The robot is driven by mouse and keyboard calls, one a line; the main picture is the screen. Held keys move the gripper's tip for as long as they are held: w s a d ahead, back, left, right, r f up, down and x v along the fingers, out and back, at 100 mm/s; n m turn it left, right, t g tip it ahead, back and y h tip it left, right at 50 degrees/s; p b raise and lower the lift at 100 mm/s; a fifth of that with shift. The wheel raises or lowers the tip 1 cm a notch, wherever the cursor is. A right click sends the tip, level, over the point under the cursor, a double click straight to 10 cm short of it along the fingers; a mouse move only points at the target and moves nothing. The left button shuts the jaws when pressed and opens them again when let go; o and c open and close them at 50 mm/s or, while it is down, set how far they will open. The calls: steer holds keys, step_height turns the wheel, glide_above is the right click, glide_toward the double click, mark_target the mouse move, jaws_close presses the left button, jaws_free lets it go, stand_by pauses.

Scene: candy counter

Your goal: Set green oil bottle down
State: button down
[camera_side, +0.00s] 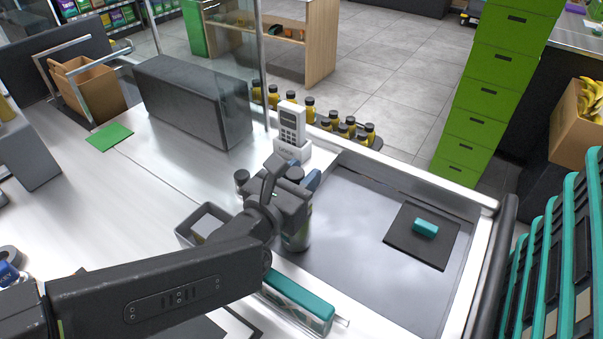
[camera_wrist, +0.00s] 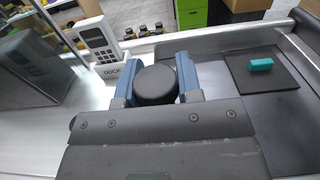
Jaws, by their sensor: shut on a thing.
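My gripper (camera_wrist: 155,68) is shut on the green oil bottle, with one blue finger on each side of its round black cap (camera_wrist: 155,85). In the side view the bottle's greenish body (camera_side: 297,238) shows upright just below my gripper, near the left edge of the grey recessed surface (camera_side: 350,250). My wrist and fingers hide most of its upper part. I cannot tell whether its base touches the counter.
A dark square mat (camera_side: 405,246) with a teal block (camera_side: 425,228) lies to the right. A white card terminal (camera_side: 292,125) stands behind my gripper. A grey open bin (camera_side: 190,232) is at left, a teal-topped long box (camera_side: 297,300) in front. The recessed surface's middle is clear.

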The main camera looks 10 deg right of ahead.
steer(key=shift+r, duration=0.1)
steer(key=c, duration=1.2)
jaws_free()
steer(key=shift+f, duration=0.2)
steer(key=o, duration=0.4)
steer(key=shift+r, duration=0.1)
steer(key=shift+r, duration=0.15)
steer(key=v, duration=1.2)
